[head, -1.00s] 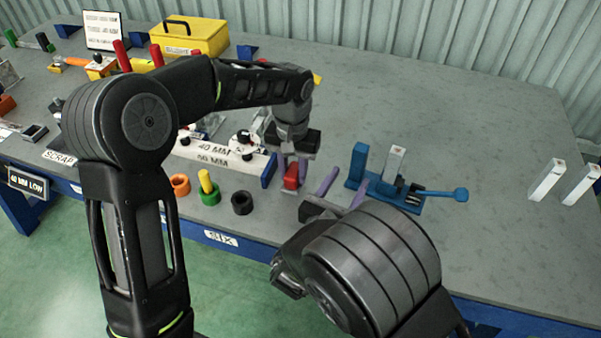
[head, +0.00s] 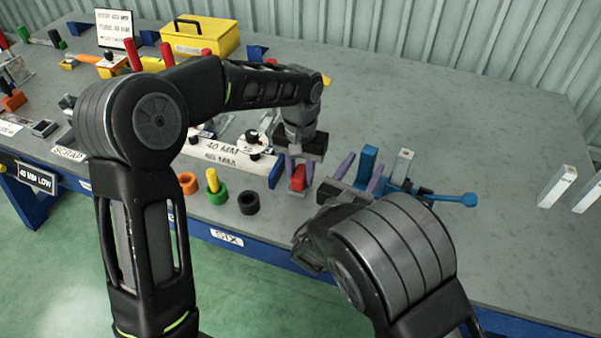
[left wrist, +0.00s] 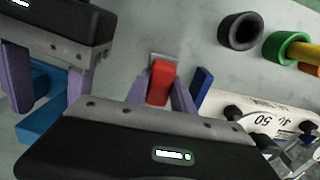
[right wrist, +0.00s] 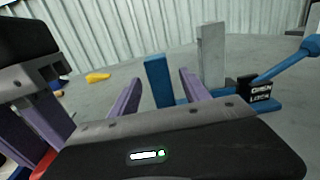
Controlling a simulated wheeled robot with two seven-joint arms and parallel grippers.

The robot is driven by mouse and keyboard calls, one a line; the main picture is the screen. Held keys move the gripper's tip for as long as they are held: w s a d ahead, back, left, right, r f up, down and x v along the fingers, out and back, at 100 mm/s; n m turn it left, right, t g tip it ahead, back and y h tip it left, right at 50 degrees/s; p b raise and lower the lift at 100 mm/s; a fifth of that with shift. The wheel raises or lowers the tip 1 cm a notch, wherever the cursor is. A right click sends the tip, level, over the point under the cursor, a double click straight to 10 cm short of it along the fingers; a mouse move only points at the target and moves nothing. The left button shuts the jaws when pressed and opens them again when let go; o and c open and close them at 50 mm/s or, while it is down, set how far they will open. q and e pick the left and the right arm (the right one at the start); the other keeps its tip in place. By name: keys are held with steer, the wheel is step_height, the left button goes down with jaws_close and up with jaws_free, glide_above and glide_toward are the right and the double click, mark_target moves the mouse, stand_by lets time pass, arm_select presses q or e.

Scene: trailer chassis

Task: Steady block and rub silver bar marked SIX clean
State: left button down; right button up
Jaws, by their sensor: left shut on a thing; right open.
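The blue block (head: 368,160) has an upright post, a base and a lever (head: 455,199). The silver bar (head: 402,165) stands upright in it, right of the post; both also show in the right wrist view, the bar (right wrist: 211,60) and post (right wrist: 158,80). No mark on the bar is readable. My right gripper (head: 361,174) is open, its purple fingers on either side of the blue post; contact cannot be told. My left gripper (head: 298,172) is shut on a red piece (left wrist: 161,83) with a grey end, left of the block.
Black (head: 249,202), green and orange rings lie near the front edge. A white 40 MM board (head: 225,150) with knobs is left of my left gripper. Two pale bars (head: 557,185) stand far right. The bench is clear behind the block.

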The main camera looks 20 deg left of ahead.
steer(key=shift+w+d, duration=0.2)
steer(key=shift+w, duration=0.85)
steer(key=shift+w+d, duration=0.15)
steer(key=shift+w, duration=0.85)
steer(key=shift+w+d, duration=0.2)
steer(key=shift+w, duration=0.85)
jaws_close()
